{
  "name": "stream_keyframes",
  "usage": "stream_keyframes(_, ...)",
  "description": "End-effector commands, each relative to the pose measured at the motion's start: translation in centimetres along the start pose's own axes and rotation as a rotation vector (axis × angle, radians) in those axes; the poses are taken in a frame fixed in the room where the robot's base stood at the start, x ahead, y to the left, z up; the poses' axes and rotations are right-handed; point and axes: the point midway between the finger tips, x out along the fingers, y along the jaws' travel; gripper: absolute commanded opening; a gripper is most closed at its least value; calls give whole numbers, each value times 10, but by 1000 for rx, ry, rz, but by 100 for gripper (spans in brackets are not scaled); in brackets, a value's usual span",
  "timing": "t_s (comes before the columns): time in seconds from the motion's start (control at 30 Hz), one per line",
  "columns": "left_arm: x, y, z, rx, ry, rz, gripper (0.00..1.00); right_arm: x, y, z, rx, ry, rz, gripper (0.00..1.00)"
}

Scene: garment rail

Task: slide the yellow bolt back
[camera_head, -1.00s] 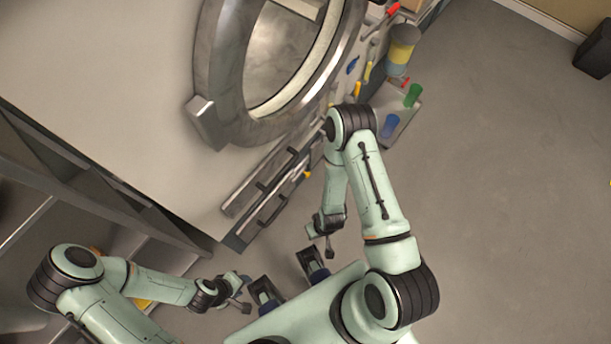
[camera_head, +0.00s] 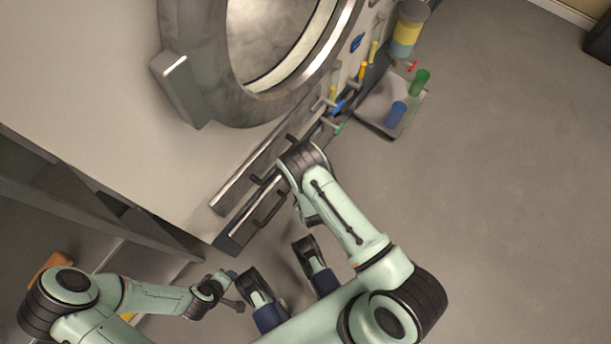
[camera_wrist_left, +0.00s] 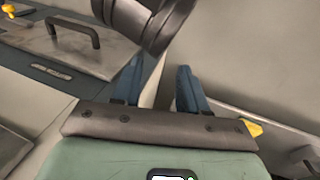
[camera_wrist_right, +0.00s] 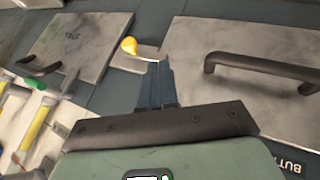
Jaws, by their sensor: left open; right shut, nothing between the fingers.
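The yellow bolt (camera_wrist_right: 129,45) shows in the right wrist view as a round yellow knob on a metal fitting between two grey hatch panels. My right gripper (camera_wrist_right: 157,66) is shut and empty, with its fingertips just right of and below the knob; I cannot tell whether they touch the fitting. A yellow knob (camera_wrist_left: 8,9), perhaps the same bolt, shows at the top left corner of the left wrist view. My left gripper (camera_wrist_left: 157,78) is open and empty, low and away from the panel. In the head view my right arm hides the bolt and the right gripper.
A panel with a black handle (camera_wrist_right: 262,68) lies right of the bolt; a panel marked TEG (camera_wrist_right: 78,45) lies left. Several coloured-handled tools lie at the left, including a yellow one (camera_wrist_right: 36,122). A large round metal door ring (camera_head: 190,85) stands above.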

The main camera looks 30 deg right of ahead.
Motion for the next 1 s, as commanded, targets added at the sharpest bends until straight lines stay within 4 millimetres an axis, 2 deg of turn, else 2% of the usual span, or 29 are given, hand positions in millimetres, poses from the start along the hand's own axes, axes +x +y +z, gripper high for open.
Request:
stream_keyframes(0.17, 14, -5, -15, -4, 44, -4, 43, 29, -1, 2, 2, -1, 1, 0)
stream_keyframes(0.3, 30, -12, -30, -10, 84, -12, 43, 60, -2, 3, 1, -1, 1, 0)
stream_keyframes(0.53, 53, -39, 2, -39, -19, -57, 43, 102, -2, 3, 0, -1, 0, 0)
stream_keyframes(0.6, 54, -42, 6, -42, -31, -63, 43, 104, 14, 0, 4, -1, 3, 0)
stream_keyframes(0.7, 56, -45, 10, -47, -45, -69, 43, 108, 26, -1, 3, 0, 1, 0)
stream_keyframes(1.0, 58, -49, 16, -52, -63, -77, 43, 111, 37, -2, 1, -1, -1, 0)
